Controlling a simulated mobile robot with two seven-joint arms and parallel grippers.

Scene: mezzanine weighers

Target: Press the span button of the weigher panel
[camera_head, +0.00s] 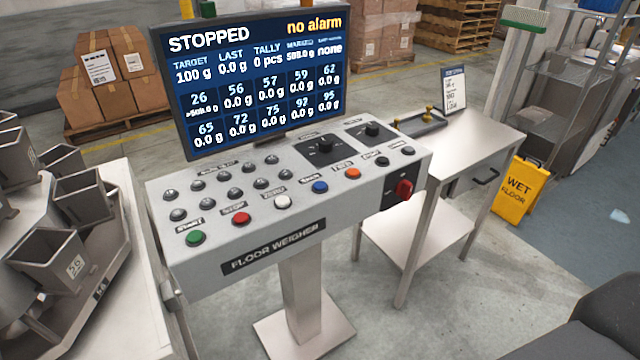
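The weigher panel (290,215) is a grey sloped console on a post, marked FLOOR WEIGHER. Its front row holds a green button (196,238), a red button (241,218), a white button (282,202), a blue button (320,187), an orange button (352,173) and two black buttons (382,161). The small labels are blurred; I cannot tell for sure which reads span. The screen (255,75) shows STOPPED, no alarm, target 100 g, last 0.0 g and tally 0 pcs. Cell 26 shows a larger reading; the others show 0.0 g. Neither gripper is in view.
Several small dark buttons (235,194), two black knobs (325,146) and a red switch (404,189) share the panel. Metal buckets (48,257) stand at left. A steel side table (465,142) stands right, near a yellow wet-floor sign (520,190).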

